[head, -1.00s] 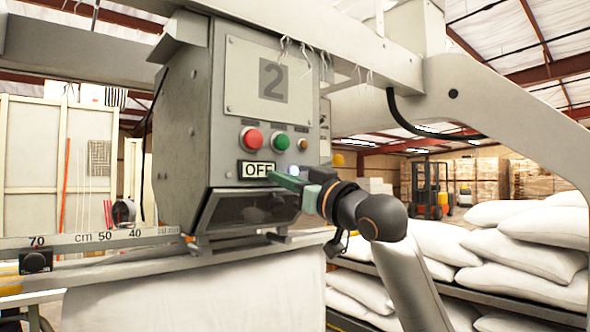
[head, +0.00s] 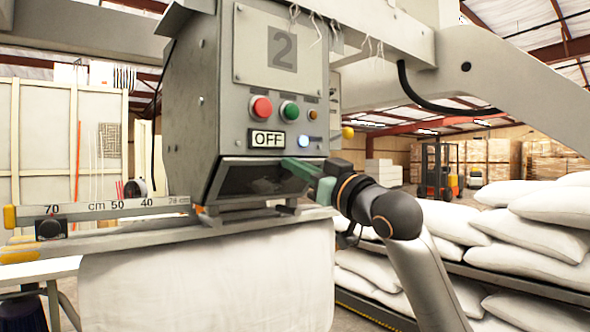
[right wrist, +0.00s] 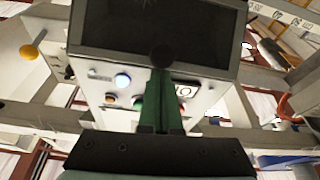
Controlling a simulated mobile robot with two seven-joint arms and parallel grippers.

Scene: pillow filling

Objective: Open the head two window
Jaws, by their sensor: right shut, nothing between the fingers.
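Head two is a grey box (head: 190,100) with a plate marked "2" (head: 282,52). Its window (head: 240,180) is a dark slanted pane at the lower front, below the OFF sign (head: 267,139). The pane appears to lie in its frame. It also shows at the top of the right wrist view (right wrist: 120,25). My right gripper (head: 287,164) is shut and empty, its green fingers at the window's upper right edge. In the right wrist view the fingertips (right wrist: 161,68) overlap the pane's edge; I cannot tell whether they touch. My left gripper is out of view.
Red (head: 261,107) and green (head: 290,110) buttons and a lit bluish button (head: 303,141) sit just above the gripper. A ruler rail (head: 120,207) runs left, with white cloth (head: 210,275) hanging below. Stacked white pillows (head: 540,235) fill shelves at right.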

